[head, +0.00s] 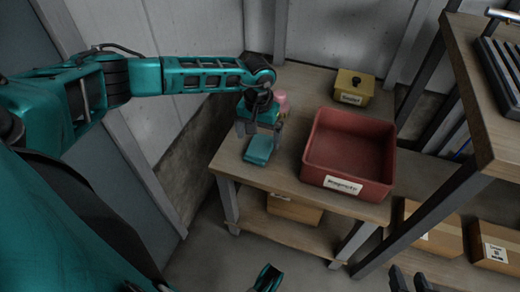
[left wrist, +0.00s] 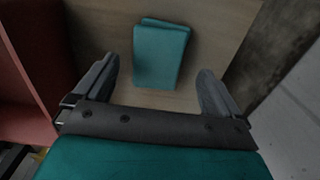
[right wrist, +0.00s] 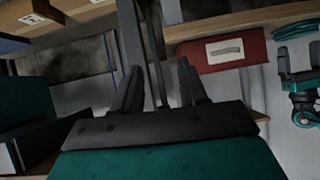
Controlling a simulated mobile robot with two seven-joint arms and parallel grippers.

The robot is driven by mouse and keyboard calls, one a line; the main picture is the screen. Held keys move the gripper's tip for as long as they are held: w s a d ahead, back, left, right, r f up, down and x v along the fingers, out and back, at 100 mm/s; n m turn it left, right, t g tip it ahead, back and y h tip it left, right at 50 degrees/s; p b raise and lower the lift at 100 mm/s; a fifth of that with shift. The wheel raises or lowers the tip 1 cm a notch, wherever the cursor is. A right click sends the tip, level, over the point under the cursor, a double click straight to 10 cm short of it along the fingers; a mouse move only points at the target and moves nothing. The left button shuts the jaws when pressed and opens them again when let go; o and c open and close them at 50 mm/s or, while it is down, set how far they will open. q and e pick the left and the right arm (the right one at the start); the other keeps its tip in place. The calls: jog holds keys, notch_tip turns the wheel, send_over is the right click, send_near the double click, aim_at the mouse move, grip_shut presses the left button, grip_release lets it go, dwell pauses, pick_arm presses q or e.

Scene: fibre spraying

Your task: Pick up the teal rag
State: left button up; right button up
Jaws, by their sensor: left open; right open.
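The teal rag (head: 259,149) is a folded cloth lying flat on the wooden table (head: 232,158), left of the red bin. In the left wrist view the rag (left wrist: 161,54) lies ahead of and between the two fingers. My left gripper (head: 260,130) is open and empty, pointing down above the rag; it also shows in the left wrist view (left wrist: 157,92). The gap between fingers and rag is hard to judge. My right gripper (head: 411,282) is open and empty, low at the bottom edge of the head view, away from the table; it also shows in the right wrist view (right wrist: 160,85).
A red bin (head: 342,184) with a white label stands right of the rag. A pink object (head: 281,100) is close behind my left gripper. A yellow box (head: 354,87) stands at the back. A wooden shelf unit (head: 475,110) rises at the right. Cardboard boxes (head: 293,209) sit below.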

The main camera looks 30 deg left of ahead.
aim_at(260, 145)
pick_arm(q)
jog(key=f, duration=0.2)
jog(key=f+b, duration=0.1)
jog(key=f, duration=0.1)
jog(key=shift+w, duration=0.4)
jog(key=shift+f+b, duration=0.35)
jog(key=shift+f, duration=0.2)
pick_arm(e)
jog(key=shift+w+a+f, duration=0.15)
jog(key=shift+a+f, duration=0.15)
jog(key=shift+f, duration=0.1)
pick_arm(q)
jog(key=shift+c, duration=0.4)
jog(key=c, duration=1)
pick_arm(e)
jog(key=shift+f, duration=0.1)
pick_arm(q)
jog(key=shift+r+p, duration=2.45)
jog(key=shift+r, duration=7.65)
pick_arm(e)
jog(key=shift+s+d+r, duration=0.15)
jog(key=shift+d+r, duration=0.2)
jog(key=shift+r, duration=0.35)
jog(key=shift+s+d+r, duration=0.15)
jog(key=shift+d+r, duration=0.15)
jog(key=shift+r, duration=0.35)
